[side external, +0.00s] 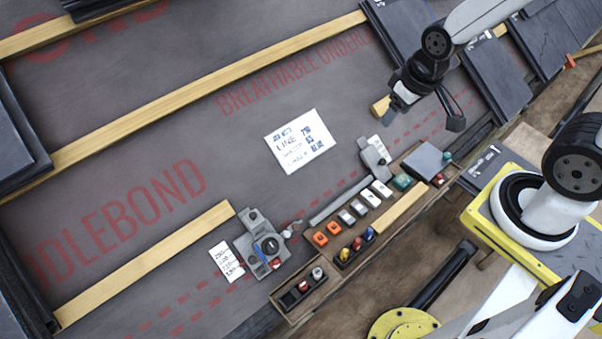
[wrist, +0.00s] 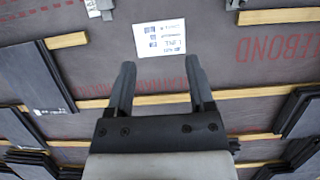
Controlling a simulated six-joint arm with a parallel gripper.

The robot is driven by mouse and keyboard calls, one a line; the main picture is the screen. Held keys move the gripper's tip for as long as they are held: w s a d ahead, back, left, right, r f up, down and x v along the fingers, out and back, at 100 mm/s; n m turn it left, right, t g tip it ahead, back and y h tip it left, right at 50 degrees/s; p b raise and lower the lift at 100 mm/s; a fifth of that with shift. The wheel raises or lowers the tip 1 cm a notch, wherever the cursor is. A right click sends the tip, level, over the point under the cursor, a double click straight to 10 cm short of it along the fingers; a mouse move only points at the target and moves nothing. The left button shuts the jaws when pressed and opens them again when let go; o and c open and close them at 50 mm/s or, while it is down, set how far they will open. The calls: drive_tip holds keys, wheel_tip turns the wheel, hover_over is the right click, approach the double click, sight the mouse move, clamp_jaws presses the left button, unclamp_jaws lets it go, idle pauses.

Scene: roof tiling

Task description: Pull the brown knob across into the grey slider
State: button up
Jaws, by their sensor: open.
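My gripper (side external: 426,112) is open and empty, raised above the roof at the upper right of the side view. Its two spread fingers also show in the wrist view (wrist: 160,68), with nothing between them. A grey fixture (side external: 250,233) with a dark round knob (side external: 270,246) sits low in the middle of the side view. A long grey bar (side external: 340,201) lies up and right of it, toward a second grey piece (side external: 375,157). I cannot tell which of these grey parts is the slider. No knob is clearly brown at this size. My gripper is well apart from all of them.
A wooden tray (side external: 418,206) holds several small coloured blocks, with a grey square plate (side external: 427,161) at its far end. A white printed sheet (side external: 299,141) lies on the underlay. Timber battens (side external: 190,92) cross the roof. Stacked dark slates (side external: 495,78) lie at upper right.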

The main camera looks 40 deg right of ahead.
drive_tip(key=w+a+f+n, duration=0.1)
drive_tip(key=w+f+n, duration=0.3)
drive_tip(key=w+f, duration=0.45)
drive_tip(key=n+g+y, duration=0.1)
drive_tip(key=n+y, duration=0.3)
drive_tip(key=n, duration=0.6)
approach(297, 226)
drive_tip(key=f, duration=0.1)
drive_tip(key=shift+a, duration=0.1)
drive_tip(key=shift+f, duration=0.1)
drive_tip(key=shift+m, duration=0.3)
drive_tip(key=shift+x, duration=3.8)
drive_tip(key=shift+w, duration=0.1)
clamp_jaws()
